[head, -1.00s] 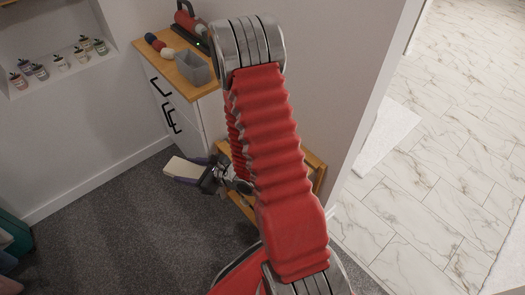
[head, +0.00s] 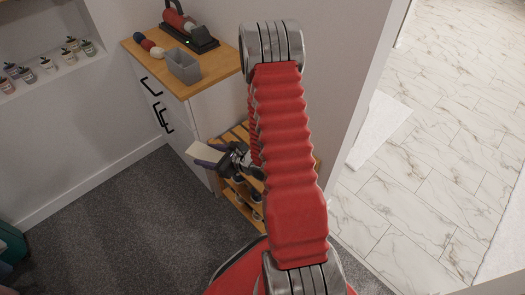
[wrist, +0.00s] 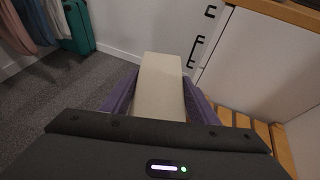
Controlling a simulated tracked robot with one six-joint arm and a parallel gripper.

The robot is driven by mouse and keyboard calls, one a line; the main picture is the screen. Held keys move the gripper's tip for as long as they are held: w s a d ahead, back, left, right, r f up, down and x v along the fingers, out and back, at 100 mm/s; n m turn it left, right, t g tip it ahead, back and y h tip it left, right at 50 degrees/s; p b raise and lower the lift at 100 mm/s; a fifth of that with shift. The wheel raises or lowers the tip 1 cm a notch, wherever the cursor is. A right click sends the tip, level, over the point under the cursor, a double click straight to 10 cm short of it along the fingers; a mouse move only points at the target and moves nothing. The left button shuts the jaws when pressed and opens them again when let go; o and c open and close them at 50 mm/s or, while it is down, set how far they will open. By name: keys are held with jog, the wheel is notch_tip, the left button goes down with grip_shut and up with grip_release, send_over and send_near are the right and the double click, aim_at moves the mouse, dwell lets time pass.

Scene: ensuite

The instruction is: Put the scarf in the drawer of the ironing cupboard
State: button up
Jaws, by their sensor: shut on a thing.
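My gripper (head: 206,155), with purple fingers, is shut on the scarf (head: 197,151), a cream, flat folded block. In the wrist view the scarf (wrist: 161,88) lies lengthwise between the two fingers and sticks out ahead of them. The ironing cupboard (head: 205,100) is white with a wooden top and black handles on its front. My gripper holds the scarf in front of the cupboard's lower right part, apart from the top. The cupboard's drawer front (head: 150,87) looks shut. In the wrist view the handles (wrist: 194,50) show beyond the scarf.
A wooden slatted rack (head: 240,200) stands below my gripper. Grey carpet (head: 110,220) is clear on the left.

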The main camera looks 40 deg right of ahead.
jog(key=s+d+f+m+h, duration=0.1)
jog(key=s+d+f, duration=0.1)
jog(key=d, duration=0.5)
jog(key=s+d+f+m+h, duration=0.1)
jog(key=s+d+f, duration=0.1)
jog(key=d, duration=0.6)
jog(key=s+d+f+m+h, duration=0.1)
jog(key=d+f+h, duration=0.1)
jog(key=d, duration=0.6)
jog(key=shift+s+d+f+m+t, duration=0.2)
jog(key=shift+s+f+m+t, duration=0.1)
jog(key=shift+s+f, duration=0.15)
jog(key=shift+f, duration=2.95)
jog(key=shift+f, duration=0.15)
jog(key=shift+f, duration=1.95)
jog(key=shift+f, duration=0.1)
